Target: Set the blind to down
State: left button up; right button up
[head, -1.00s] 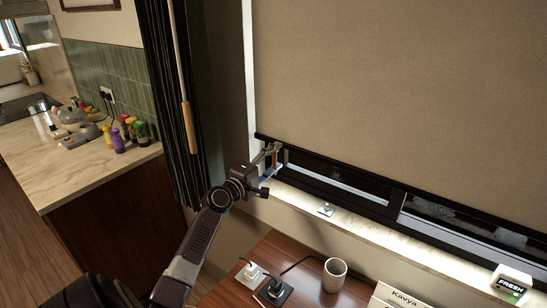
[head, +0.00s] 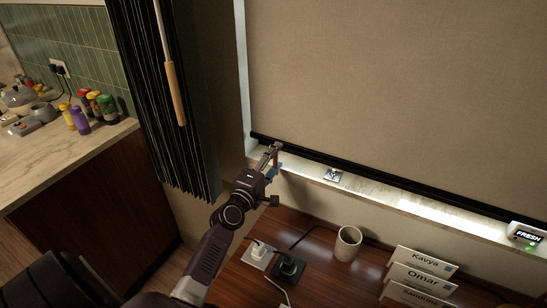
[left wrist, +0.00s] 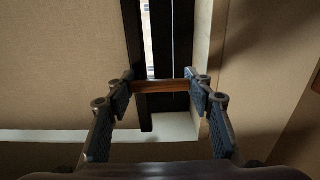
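The tan roller blind (head: 385,85) covers the window, and its black bottom rail (head: 395,183) hangs low, level with the back of the sill. My left gripper (head: 274,152) is at the rail's left end. In the left wrist view, a short brown wooden bar (left wrist: 162,87) spans between the fingers and touches both, so the gripper looks shut on it. The blind's cloth (left wrist: 60,65) and dark rail (left wrist: 133,45) also show there, with a thin bright gap beside the rail. My right gripper is not in view.
Below the sill (head: 375,190), a wooden desk (head: 330,285) holds a cup (head: 348,243), plugs (head: 288,267) and name cards (head: 420,262). A small FRESH box (head: 527,236) stands at the sill's right. A dark curtain (head: 165,95) hangs left of the window.

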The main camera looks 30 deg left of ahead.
pick_arm(q)
jog(key=o, duration=0.4)
jog(key=shift+f, duration=0.45)
jog(key=shift+o, duration=0.2)
jog(key=shift+r, duration=0.15)
jog(key=s+d, duration=0.1)
jog(key=s, duration=1.1)
jog(key=shift+d, duration=0.2)
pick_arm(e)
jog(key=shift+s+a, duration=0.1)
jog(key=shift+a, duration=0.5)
